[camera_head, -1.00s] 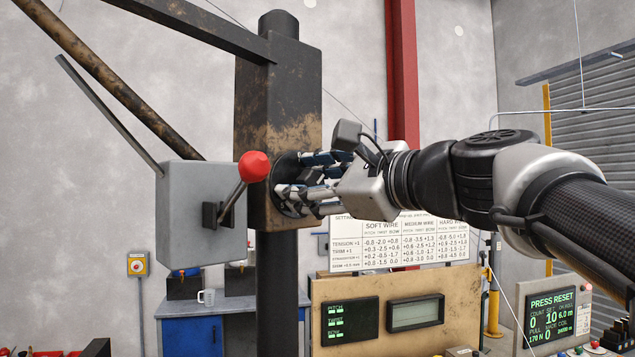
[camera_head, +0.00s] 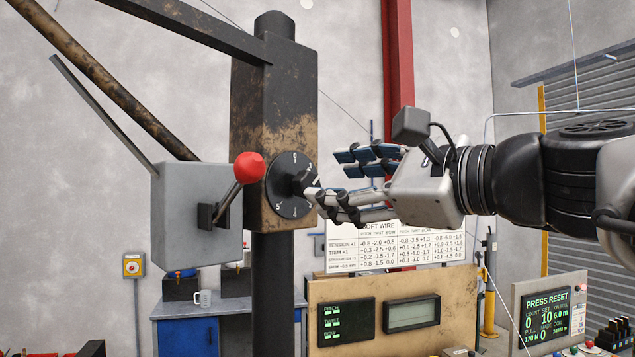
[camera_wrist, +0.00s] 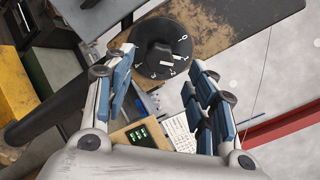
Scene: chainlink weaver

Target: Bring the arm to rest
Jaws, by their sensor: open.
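My gripper (camera_head: 345,180) is open and empty, in front of and to the right of the black numbered dial (camera_head: 290,186) in the head view. The dial sits on the side of a worn dark steel block on a post. In the wrist view my gripper (camera_wrist: 160,100) has its fingers spread wide, with the dial (camera_wrist: 160,48) ahead of and between them, apart from the fingertips. The dial's knob has a light pointer mark. In the head view the lower fingers overlap the right edge of the knob.
A grey box (camera_head: 198,215) with a red-knobbed lever (camera_head: 249,167) stands left of the dial. Below are a tan panel (camera_head: 440,290) with displays and a settings chart (camera_head: 345,250). A "PRESS RESET" screen (camera_head: 547,315) is at lower right. Open air lies above my gripper.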

